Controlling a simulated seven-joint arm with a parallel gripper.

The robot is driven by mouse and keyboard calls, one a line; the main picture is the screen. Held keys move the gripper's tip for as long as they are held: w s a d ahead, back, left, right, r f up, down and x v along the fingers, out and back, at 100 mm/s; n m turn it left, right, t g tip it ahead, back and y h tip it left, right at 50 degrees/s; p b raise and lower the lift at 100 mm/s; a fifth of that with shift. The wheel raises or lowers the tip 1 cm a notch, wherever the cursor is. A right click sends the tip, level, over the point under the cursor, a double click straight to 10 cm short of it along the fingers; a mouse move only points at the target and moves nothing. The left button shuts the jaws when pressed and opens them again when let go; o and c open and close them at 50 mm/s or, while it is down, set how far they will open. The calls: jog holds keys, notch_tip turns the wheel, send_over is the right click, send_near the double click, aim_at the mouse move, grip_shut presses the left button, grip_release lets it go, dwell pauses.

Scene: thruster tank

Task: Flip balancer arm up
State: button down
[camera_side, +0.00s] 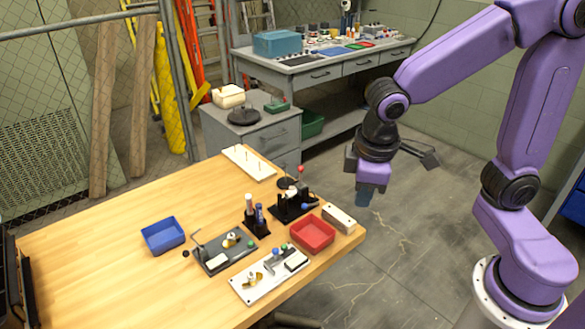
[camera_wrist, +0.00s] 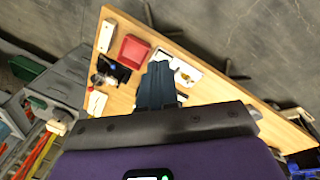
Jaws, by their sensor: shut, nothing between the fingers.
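My gripper (camera_side: 364,198) hangs past the table's right end, fingers pointing down, shut and empty. In the wrist view its dark fingers (camera_wrist: 158,85) are together, with the table beyond. No part is clearly marked as the balancer arm. A dark plate (camera_side: 222,252) on the table carries a bent metal rod with a black ball (camera_side: 186,253) at its left. My gripper touches none of these.
On the wooden table (camera_side: 110,268) are a red tray (camera_side: 312,233), a blue tray (camera_side: 162,235), a white plate with knobs (camera_side: 268,276), a white block (camera_side: 339,219) and a white peg board (camera_side: 248,163). Grey drawers (camera_side: 250,130) stand behind. The table's left front is clear.

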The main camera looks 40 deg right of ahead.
jog(key=w+f+m+h, duration=0.1)
jog(key=w+f+m, duration=0.1)
jog(key=w, duration=0.7)
jog(key=w+f+m+t+h, duration=0.1)
jog(key=w+m, duration=0.4)
jog(key=w, duration=0.5)
jog(key=w+f+m+h, duration=0.2)
jog(key=w+f+m, duration=0.1)
jog(key=w, duration=0.7)
jog(key=shift+w+d+f+m+t+h, duration=0.15)
jog(key=shift+d+m+t+h, duration=0.2)
jog(key=shift+m, duration=0.25)
jog(key=shift+w+d+f, duration=0.3)
jog(key=shift+d+f, duration=1.15)
jog(key=shift+f, duration=0.05)
jog(key=shift+w+d+f, duration=0.3)
jog(key=shift+d+f, duration=1.15)
jog(key=shift+f, duration=0.1)
jog(key=shift+w+d+f, duration=0.3)
jog(key=shift+d+f, duration=1.15)
jog(key=shift+f, duration=0.05)
jog(key=shift+d, duration=0.15)
